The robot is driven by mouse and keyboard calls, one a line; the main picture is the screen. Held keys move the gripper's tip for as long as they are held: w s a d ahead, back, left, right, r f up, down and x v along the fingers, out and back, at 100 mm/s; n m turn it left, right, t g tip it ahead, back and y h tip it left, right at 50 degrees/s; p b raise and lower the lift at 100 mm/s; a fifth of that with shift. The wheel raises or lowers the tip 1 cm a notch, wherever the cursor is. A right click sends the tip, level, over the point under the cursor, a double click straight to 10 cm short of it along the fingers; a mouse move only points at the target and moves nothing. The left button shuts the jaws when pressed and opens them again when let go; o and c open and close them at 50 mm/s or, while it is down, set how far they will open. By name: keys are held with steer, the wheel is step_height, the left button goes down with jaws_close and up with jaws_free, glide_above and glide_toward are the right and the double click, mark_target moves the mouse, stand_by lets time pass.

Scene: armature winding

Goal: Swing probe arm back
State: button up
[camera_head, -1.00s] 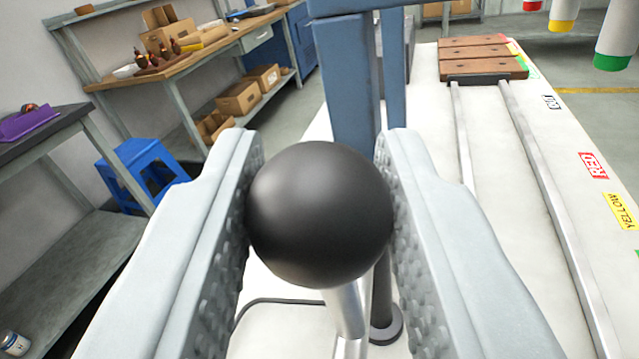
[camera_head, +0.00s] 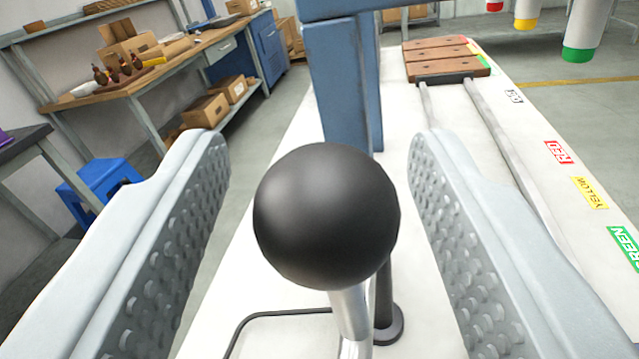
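The probe arm shows as a black ball knob (camera_head: 326,215) on a bent silver rod (camera_head: 352,318), in the middle of the view. My gripper (camera_head: 318,180) is open around the knob. Its two grey studded fingers stand to the left and right of the ball, with a clear gap on each side. The lower part of the rod runs out of view at the bottom edge.
A blue post (camera_head: 342,85) and a black upright with a round foot (camera_head: 388,328) stand just behind the knob on the white table (camera_head: 285,265). A brown wooden block (camera_head: 446,58) on rails sits at back right. Coloured cylinders (camera_head: 583,30) hang at upper right. A blue stool (camera_head: 100,182) stands left.

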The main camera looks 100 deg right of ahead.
steer(key=v, duration=1.7)
steer(key=shift+a, duration=0.15)
steer(key=shift+w, duration=0.1)
steer(key=s+a+r+n+t+y, duration=0.2)
steer(key=s+a+n+t+y, duration=0.3)
steer(key=s, duration=0.7)
steer(key=s+a+r+n+t+y, duration=0.3)
steer(key=s+a+n+t+y, duration=0.3)
steer(key=s+a+n+t, duration=0.4)
steer(key=s+a+r+n+t+y, duration=0.3)
steer(key=s+a+n+t+y, duration=0.2)
steer(key=s, duration=1.1)
steer(key=shift+a+n+t+y, duration=0.4)
steer(key=shift+a+n+t, duration=1.45)
steer(key=shift+n, duration=0.35)
steer(key=shift+d, duration=0.1)
